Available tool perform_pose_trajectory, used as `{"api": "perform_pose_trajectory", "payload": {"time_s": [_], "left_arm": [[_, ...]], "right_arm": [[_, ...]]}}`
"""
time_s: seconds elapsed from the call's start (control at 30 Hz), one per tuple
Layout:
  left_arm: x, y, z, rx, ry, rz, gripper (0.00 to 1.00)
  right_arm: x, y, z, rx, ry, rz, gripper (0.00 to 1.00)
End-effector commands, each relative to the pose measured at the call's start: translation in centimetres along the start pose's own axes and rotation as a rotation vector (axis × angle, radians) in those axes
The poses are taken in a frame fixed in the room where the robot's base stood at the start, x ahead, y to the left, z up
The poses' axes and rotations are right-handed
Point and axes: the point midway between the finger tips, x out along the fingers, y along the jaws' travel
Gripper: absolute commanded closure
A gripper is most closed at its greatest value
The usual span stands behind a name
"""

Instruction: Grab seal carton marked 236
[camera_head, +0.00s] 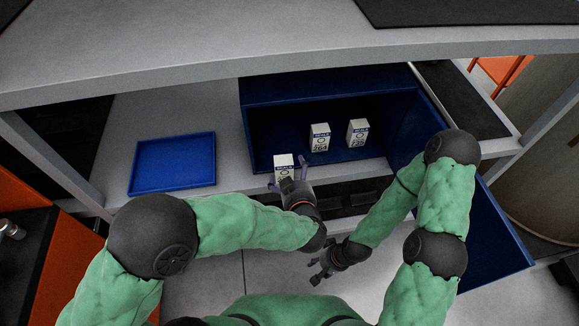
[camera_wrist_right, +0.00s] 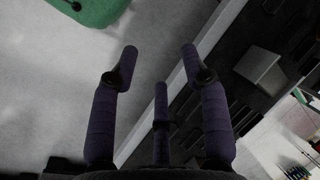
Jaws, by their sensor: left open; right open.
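Three white seal cartons with blue label bands show in the head view. One carton (camera_head: 283,161) is at the front, and its lower part and number are hidden behind my left gripper. A second carton (camera_head: 320,137) in the middle seems to read 264. A third carton (camera_head: 358,132) stands to the right, its number too small to read surely. My left gripper (camera_head: 290,174) is open at the front carton, its fingers spread around the carton's lower part; contact cannot be told. My right gripper (camera_head: 317,270) is open and empty, low in front of the shelf; its fingers also show in the right wrist view (camera_wrist_right: 160,65).
The middle and right cartons stand in a dark blue open-fronted bin (camera_head: 270,124). An empty blue tray (camera_head: 173,184) lies on the grey shelf to the left. A grey ledge (camera_head: 200,62) overhangs the shelf. A blue panel (camera_head: 497,232) stands at the right.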

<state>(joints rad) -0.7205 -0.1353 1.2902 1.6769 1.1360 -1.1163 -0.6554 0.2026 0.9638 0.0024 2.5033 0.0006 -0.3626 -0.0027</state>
Motion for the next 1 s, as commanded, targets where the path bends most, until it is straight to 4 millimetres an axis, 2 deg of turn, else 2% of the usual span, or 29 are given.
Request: {"api": "perform_pose_trajectory", "payload": {"time_s": [0.1, 0.3, 0.5, 0.8, 0.87, 0.97, 1.0], "left_arm": [[-2.3, 0.1, -0.1, 0.001, 0.002, 0.004, 0.00], [-4.9, 0.1, -0.1, 0.001, 0.002, 0.003, 0.00], [-6.0, 0.0, 0.0, 0.000, 0.000, 0.000, 0.00], [-6.0, 0.0, 0.0, 0.000, 0.000, -0.001, 0.00], [-6.0, 0.0, 0.0, 0.000, 0.000, -0.001, 0.00], [-6.0, 0.0, 0.1, 0.001, -0.001, 0.000, 0.00], [-6.0, 0.0, 0.1, 0.001, -0.002, 0.000, 0.00]], "right_arm": [[0.0, 0.0, 0.0, 0.000, 0.000, 0.000, 0.54], [0.0, 0.0, 0.0, 0.000, 0.000, 0.000, 0.54], [0.0, 0.0, 0.0, 0.000, 0.000, 0.000, 0.54], [0.0, 0.0, 0.0, 0.000, 0.000, 0.000, 0.54], [0.0, 0.0, 0.0, 0.000, 0.000, 0.000, 0.40], [0.0, 0.0, 0.0, 0.000, 0.000, 0.000, 0.11], [0.0, 0.0, 0.0, 0.000, 0.000, 0.000, 0.07]]}}
